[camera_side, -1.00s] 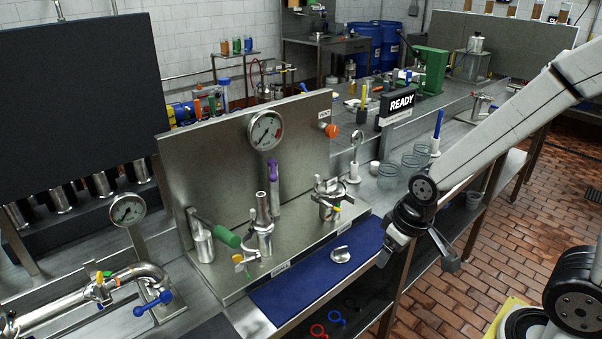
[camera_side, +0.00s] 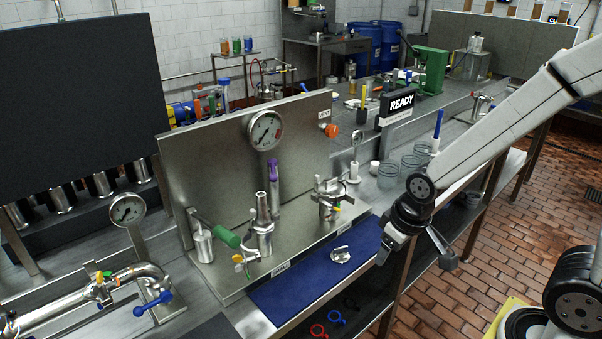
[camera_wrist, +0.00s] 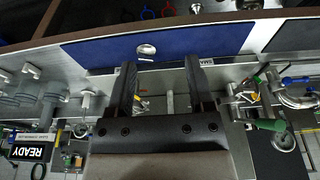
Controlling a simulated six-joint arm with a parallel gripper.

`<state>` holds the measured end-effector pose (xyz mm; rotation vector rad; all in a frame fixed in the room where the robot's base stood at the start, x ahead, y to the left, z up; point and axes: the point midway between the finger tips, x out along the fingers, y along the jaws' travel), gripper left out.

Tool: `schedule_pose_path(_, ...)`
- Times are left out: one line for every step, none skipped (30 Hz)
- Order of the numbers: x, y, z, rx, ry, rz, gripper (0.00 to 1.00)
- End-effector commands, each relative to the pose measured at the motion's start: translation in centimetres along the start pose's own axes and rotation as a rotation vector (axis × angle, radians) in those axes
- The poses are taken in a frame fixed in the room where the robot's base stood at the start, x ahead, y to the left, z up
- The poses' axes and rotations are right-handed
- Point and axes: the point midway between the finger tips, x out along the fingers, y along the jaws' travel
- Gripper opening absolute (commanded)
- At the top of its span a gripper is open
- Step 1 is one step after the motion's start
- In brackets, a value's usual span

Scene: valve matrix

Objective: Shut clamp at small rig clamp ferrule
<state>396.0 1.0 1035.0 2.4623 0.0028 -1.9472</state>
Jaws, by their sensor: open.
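The small rig is a steel panel and base (camera_side: 215,275) with two upright fittings. The right fitting carries a clamp (camera_side: 328,197) with a yellow-and-green-tipped wing; its arms look spread. The left, taller fitting (camera_side: 264,235) has a yellow-tipped clamp low on it. I cannot tell which one is the named ferrule. A loose silver part (camera_side: 340,255) lies on the blue mat (camera_side: 285,290); it also shows in the wrist view (camera_wrist: 146,49). My gripper (camera_side: 415,252) is open and empty, right of the mat's edge and apart from the clamps. Its fingers (camera_wrist: 160,68) frame part of the rig.
A green-handled lever (camera_side: 226,236) stands at the rig's left. A dial gauge (camera_side: 265,130) is on its back panel. Clear cups (camera_side: 411,165) and a READY sign (camera_side: 398,104) stand behind. Piping with a blue handle (camera_side: 153,304) is front left. The bench edge runs beneath my gripper.

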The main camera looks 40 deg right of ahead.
Motion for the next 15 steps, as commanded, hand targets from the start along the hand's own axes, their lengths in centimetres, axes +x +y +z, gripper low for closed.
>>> schedule_pose_path(0.0,-0.1,-0.5,-0.005,0.001,0.0,0.68)
schedule_pose_path(0.0,-0.2,-0.8,-0.007,0.001,0.0,0.68)
schedule_pose_path(0.0,-0.4,-1.3,-0.012,0.003,0.0,0.68)
schedule_pose_path(0.0,-0.5,-1.8,-0.016,0.003,0.0,0.68)
schedule_pose_path(-0.1,-0.7,-2.4,-0.02,0.004,0.001,0.68)
schedule_pose_path(-0.1,-0.9,-3.1,-0.027,0.004,0.001,0.68)
schedule_pose_path(-0.1,-1.1,-3.8,-0.033,0.005,0.002,0.68)
schedule_pose_path(-0.1,-1.4,-4.5,-0.039,0.007,0.003,0.68)
schedule_pose_path(-0.1,-1.7,-5.5,-0.047,0.008,0.004,0.68)
schedule_pose_path(-0.1,-2.0,-6.3,-0.053,0.01,0.005,0.68)
schedule_pose_path(-0.1,-2.3,-7.2,-0.06,0.011,0.006,0.68)
schedule_pose_path(-0.2,-2.8,-8.3,-0.069,0.014,0.009,0.68)
schedule_pose_path(-0.2,-3.1,-9.1,-0.076,0.014,0.01,0.68)
schedule_pose_path(-0.2,-3.5,-9.9,-0.082,0.016,0.012,0.68)
schedule_pose_path(-0.2,-4.0,-11.0,-0.09,0.019,0.015,0.68)
